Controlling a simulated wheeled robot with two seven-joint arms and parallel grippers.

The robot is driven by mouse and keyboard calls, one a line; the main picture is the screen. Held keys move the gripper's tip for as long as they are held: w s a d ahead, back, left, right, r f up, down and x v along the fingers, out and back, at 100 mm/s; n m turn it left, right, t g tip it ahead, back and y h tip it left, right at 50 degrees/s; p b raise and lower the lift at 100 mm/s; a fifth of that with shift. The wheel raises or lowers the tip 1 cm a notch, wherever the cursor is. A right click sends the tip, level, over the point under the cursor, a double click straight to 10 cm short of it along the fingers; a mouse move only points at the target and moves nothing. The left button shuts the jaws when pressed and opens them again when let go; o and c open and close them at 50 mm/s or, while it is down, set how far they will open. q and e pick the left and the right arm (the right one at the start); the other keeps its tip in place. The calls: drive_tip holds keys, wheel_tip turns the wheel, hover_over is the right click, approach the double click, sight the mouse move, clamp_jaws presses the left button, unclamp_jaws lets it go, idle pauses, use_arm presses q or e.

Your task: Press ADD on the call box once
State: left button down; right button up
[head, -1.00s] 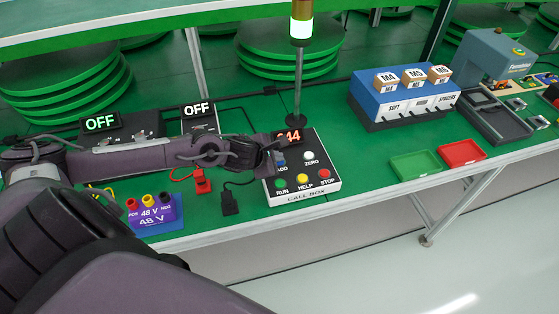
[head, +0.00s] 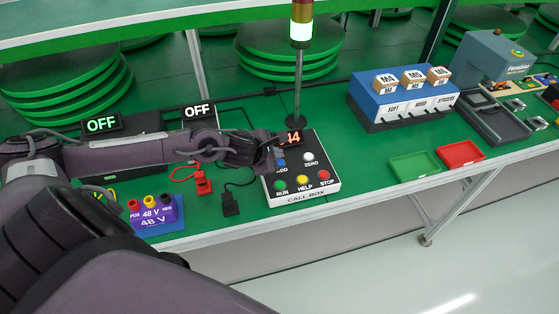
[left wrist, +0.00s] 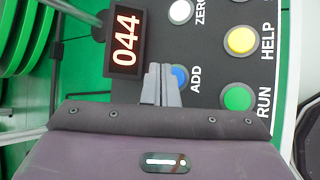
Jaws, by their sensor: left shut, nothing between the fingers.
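The call box (head: 303,190) is a white-edged black box on the green bench. It carries white ZERO, green RUN, yellow HELP and red STOP buttons and the blue ADD button (head: 281,162). Its red-lit display (head: 293,138) is partly hidden by my arm in the head view and reads 044 in the left wrist view (left wrist: 125,40). My left gripper (head: 276,157) is shut and empty at the box's upper left. In the left wrist view its fingertips (left wrist: 161,72) appear beside the blue ADD button (left wrist: 179,77), partly overlapping it; contact cannot be told. My right gripper is out of view.
A signal tower (head: 299,60) with a lit green lamp stands behind the box. A 48 V block (head: 155,213) and red and black connectors lie left. Green (head: 414,167) and red (head: 461,153) trays and a blue spacer dispenser (head: 405,105) stand right.

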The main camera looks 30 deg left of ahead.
use_arm(q)
drive_tip(key=shift+r+p, duration=1.2)
drive_tip(key=shift+r, duration=1.1)
drive_tip(key=shift+f, duration=0.1)
